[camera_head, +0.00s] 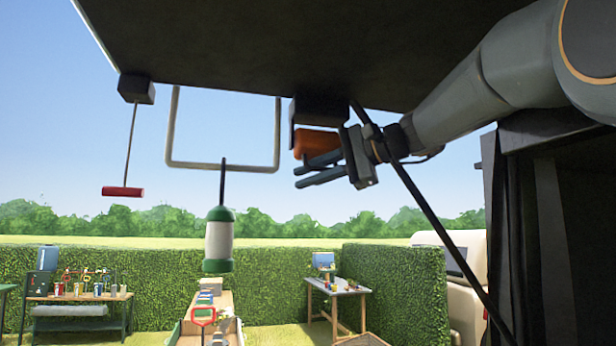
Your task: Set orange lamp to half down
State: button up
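An orange block-shaped piece (318,142) hangs close under a black box (320,110) on the underside of the dark overhead panel. I cannot tell whether it is the orange lamp itself or its pull handle. My gripper (299,177) reaches in from the right, with its two grey fingers pointing left, just below the orange piece. A gap shows between the fingers, and nothing is seen in it. The upper finger overlaps the lower edge of the orange piece in this view; I cannot tell if they touch.
A red bar (123,191) hangs on a rod from another black box (136,89) at left. A white frame (222,168) and a green-and-white lantern (219,240) hang mid-view. A dark diagonal strut (432,214) runs beside my gripper. Workbenches (338,289) and hedges stand beyond.

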aim_at(327, 168)
jog(key=b+v, duration=0.3)
jog(key=v, duration=0.4)
jog(key=shift+s+d, duration=0.1)
jog(key=shift+d, duration=0.1)
jog(key=shift+s+d+r, duration=0.1)
